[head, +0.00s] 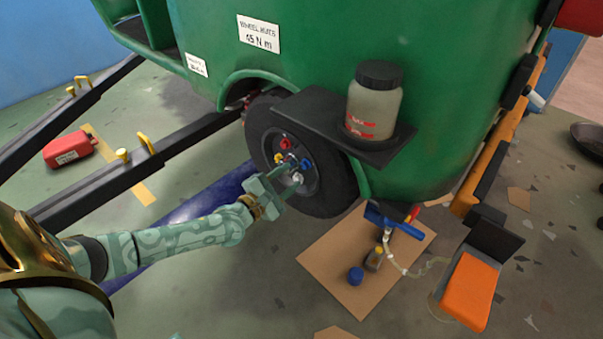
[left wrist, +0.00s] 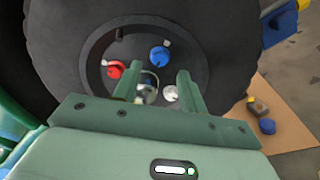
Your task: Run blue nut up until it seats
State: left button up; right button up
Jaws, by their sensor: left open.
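The blue nut (head: 305,163) is on the wheel hub, right of the hub centre in the head view. In the left wrist view the blue nut (left wrist: 159,56) sits just beyond the fingertips, between their lines; its seating depth cannot be told. My left gripper (head: 291,175) is open in front of the wheel (head: 335,190), its fingers (left wrist: 159,76) pointing at the hub. I see nothing held between them. A red nut (head: 286,144), a yellow nut (head: 280,158) and a silver nut (left wrist: 170,93) are also on the hub. My right gripper is not in view.
A jar (head: 374,105) stands on a dark shelf (head: 300,110) above the wheel. Cardboard (head: 325,255) holds a blue tool (head: 395,222), a small bottle (head: 374,259) and a blue cap (head: 355,275). Shafts (head: 90,195) extend left.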

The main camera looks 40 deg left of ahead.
aim_at(304, 166)
pick_arm(q)
jog(key=w, duration=0.2)
jog(key=w+b, duration=0.1)
jog(key=w, duration=0.1)
jog(key=shift+w+d+f, duration=0.1)
jog(key=shift+d+f, duration=0.05)
jog(key=shift+f, duration=0.05)
jog(key=shift+w+r, duration=0.15)
jog(key=shift+w, duration=0.2)
grip_shut()
